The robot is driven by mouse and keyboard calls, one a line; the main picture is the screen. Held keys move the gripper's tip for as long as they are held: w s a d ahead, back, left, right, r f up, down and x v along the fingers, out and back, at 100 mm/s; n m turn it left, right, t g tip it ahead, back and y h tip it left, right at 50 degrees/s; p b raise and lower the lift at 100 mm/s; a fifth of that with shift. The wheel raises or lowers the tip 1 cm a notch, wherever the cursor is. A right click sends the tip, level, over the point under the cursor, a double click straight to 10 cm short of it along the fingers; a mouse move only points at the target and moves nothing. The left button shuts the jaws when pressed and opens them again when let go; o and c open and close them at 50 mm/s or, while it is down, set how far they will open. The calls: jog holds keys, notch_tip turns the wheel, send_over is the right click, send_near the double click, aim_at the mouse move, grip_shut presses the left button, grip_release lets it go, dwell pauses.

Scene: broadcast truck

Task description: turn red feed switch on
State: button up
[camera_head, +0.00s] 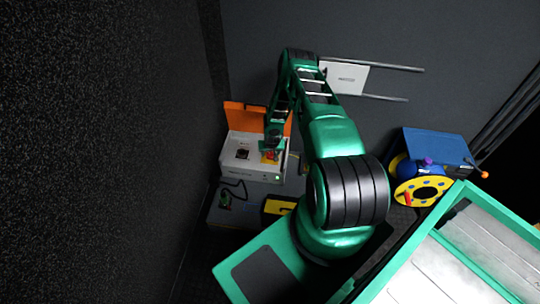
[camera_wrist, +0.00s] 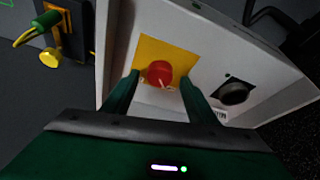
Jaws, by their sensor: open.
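The red feed switch (camera_wrist: 159,74) is a round red knob with a pale pointer mark, set on a yellow square plate on a white box. In the wrist view it lies between the two fingers of my gripper (camera_wrist: 158,88), which is open, with a finger on each side. I cannot tell whether either finger touches the knob. In the head view my gripper (camera_head: 271,150) is over the white box (camera_head: 258,175), close to the red knob (camera_head: 270,156). A black knob (camera_wrist: 233,92) sits on the same panel, to the right of the red one in the wrist view.
An orange lid (camera_head: 240,117) stands up behind the white box. A blue case (camera_head: 437,146) and a yellow reel (camera_head: 422,190) are at the right. A dark wall is close on the left.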

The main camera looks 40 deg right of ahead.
jog(key=shift+w+d+f, duration=0.15)
jog(key=shift+w+f, duration=0.05)
jog(key=shift+f, duration=0.45)
jog(key=shift+c, duration=0.3)
jog(key=c, duration=1)
